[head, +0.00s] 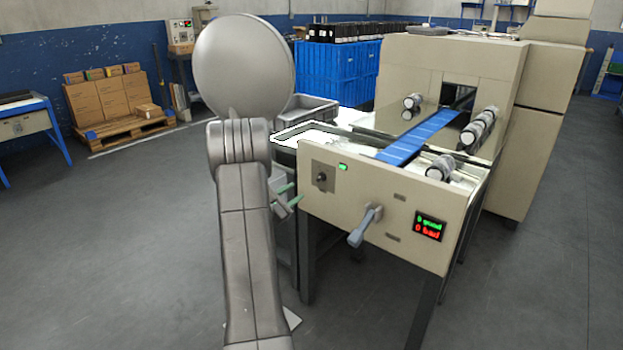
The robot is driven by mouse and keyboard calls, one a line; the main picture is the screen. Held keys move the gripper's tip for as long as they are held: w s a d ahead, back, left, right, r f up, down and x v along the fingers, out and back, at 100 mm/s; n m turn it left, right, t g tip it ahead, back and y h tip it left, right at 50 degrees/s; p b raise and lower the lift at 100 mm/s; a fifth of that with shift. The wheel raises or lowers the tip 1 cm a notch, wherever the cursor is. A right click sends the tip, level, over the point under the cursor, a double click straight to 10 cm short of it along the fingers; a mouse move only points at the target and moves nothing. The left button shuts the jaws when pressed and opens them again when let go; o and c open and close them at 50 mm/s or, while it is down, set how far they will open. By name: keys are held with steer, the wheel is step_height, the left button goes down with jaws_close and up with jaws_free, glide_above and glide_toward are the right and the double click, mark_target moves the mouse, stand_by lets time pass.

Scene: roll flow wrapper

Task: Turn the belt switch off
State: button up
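A switch with a small dark knob (321,177) sits on a grey plate at the left of the wrapper's beige front panel (400,240) in the head view. A green lamp (343,167) glows just right of the plate. I cannot tell the knob's exact position. My gripper (293,194) is left of and a little below the switch, partly hidden behind my arm. Its two green-tipped fingers are apart with nothing seen between them. It looks clear of the knob.
A grey lever (364,228) sticks out from the panel, right of the switch. A display (428,226) reads 0 good, 0 bad. The blue belt (420,138) runs between rollers into the housing. A grey tray (308,108) stands behind. Open floor lies left.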

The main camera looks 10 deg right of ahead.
mark_target(319, 178)
steer(key=x, duration=1.1)
steer(key=shift+w+d+b, duration=0.1)
steer(key=shift+d+b, duration=0.25)
steer(key=shift+c, duration=0.2)
jaws_close()
